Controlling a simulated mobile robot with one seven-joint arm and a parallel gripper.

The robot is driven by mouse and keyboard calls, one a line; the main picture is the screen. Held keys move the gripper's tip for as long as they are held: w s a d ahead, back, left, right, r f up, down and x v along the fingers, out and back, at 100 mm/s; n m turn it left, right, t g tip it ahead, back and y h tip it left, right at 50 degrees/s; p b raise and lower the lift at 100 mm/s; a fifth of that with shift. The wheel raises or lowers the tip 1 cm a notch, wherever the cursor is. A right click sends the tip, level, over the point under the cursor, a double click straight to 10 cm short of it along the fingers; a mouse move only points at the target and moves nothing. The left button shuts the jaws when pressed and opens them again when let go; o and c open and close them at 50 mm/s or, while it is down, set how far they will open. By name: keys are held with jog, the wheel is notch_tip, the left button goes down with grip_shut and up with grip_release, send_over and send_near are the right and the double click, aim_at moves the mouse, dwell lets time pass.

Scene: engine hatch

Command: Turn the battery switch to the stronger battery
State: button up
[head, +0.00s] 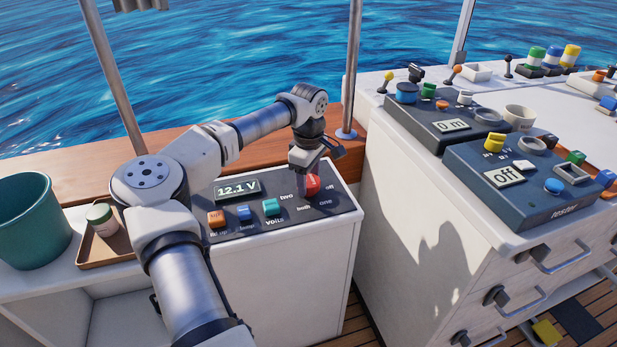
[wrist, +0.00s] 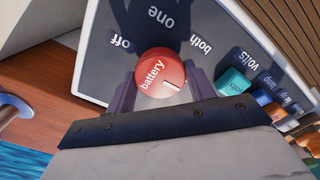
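The battery switch is a round red knob (head: 312,186) on the dark panel at the right end of the near cabinet. In the wrist view the red knob (wrist: 161,78) reads "battery" and its white line points right and slightly down. My gripper (wrist: 161,88) has one finger on each side of the knob, with no clear gap at either side. The panel display (head: 238,188) reads 12.1 V.
Orange, blue and teal buttons, the teal one near "volts" (head: 271,207), sit left of the knob. A teal bucket (head: 32,220) and a tray with a jar (head: 103,219) stand further left. A tester (head: 530,185) reading "off" lies on the right counter. A metal post (head: 350,80) rises behind.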

jog(key=shift+c, duration=0.9)
jog(key=shift+n, duration=0.3)
jog(key=n, duration=0.4)
jog(key=shift+n, duration=0.3)
jog(key=n, duration=1.2)
jog(key=shift+n, duration=0.3)
jog(key=n, duration=0.6)
jog(key=shift+b, duration=0.4)
jog(key=o, duration=1)
jog(key=shift+c, duration=0.2)
